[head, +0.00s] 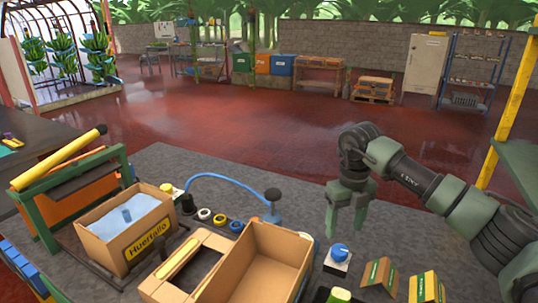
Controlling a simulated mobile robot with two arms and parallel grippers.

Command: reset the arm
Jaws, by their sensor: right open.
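My right arm reaches in from the right side of the head view. Its gripper (345,222) points down with its two green fingers apart and nothing between them. It hangs above the grey table, up and to the right of the blue-topped button box. My left gripper does not show in this view.
A cardboard box marked Huerfallo (128,255) and an open empty box (262,262) stand on the grey table (305,203). A blue-topped button box (338,258) and small cartons (380,275) lie below my gripper. A blue curved tube (222,177) arches behind.

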